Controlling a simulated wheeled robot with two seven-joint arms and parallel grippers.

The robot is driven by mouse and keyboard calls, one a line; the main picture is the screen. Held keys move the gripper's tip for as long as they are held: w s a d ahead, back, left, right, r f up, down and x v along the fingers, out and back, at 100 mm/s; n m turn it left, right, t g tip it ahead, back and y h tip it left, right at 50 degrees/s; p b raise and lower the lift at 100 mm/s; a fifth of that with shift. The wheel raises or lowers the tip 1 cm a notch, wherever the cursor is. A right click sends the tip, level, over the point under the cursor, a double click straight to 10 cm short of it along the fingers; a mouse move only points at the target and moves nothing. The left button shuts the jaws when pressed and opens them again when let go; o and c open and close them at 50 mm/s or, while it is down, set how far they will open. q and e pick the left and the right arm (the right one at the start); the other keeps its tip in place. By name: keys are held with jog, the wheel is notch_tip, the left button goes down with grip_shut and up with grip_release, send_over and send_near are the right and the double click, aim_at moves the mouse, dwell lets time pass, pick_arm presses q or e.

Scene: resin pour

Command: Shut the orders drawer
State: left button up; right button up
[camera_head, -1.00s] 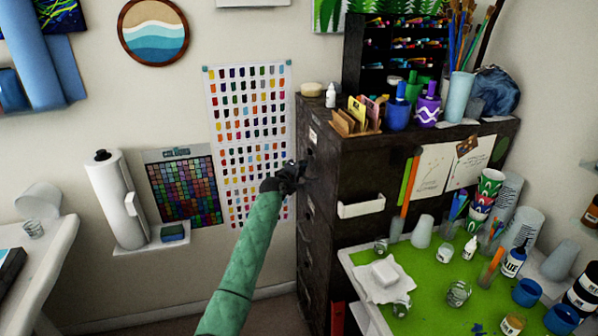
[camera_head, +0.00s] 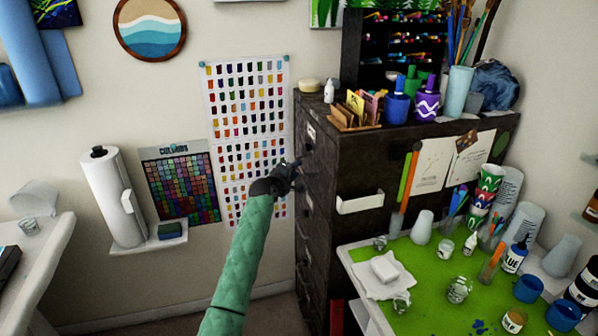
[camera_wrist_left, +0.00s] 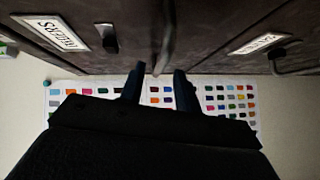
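The orders drawer (camera_head: 316,158) is the top drawer in the front of the dark cabinet, seen at a steep angle in the head view. Its white label (camera_wrist_left: 50,32) and dark handle (camera_wrist_left: 106,38) show at the upper left of the left wrist view. The drawer looks nearly flush, but a small gap is hard to judge. My left gripper (camera_head: 297,164) is at the cabinet front, just below that drawer's handle. Contact cannot be told. My right gripper is not in view.
A second labelled drawer (camera_wrist_left: 232,25) sits below. A colour chart (camera_head: 246,105) hangs on the wall left of the cabinet (camera_head: 370,165). A green-topped table (camera_head: 430,270) with cups and bottles stands at right. A paper-towel roll (camera_head: 112,195) stands on a small wall shelf.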

pick_arm(q)
jog(key=shift+b+v, duration=0.3)
jog(key=shift+v, duration=1.05)
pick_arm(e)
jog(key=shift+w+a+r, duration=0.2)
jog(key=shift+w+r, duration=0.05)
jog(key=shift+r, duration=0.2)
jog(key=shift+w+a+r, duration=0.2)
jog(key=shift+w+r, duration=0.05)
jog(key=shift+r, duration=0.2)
pick_arm(q)
jog(key=shift+f, duration=0.1)
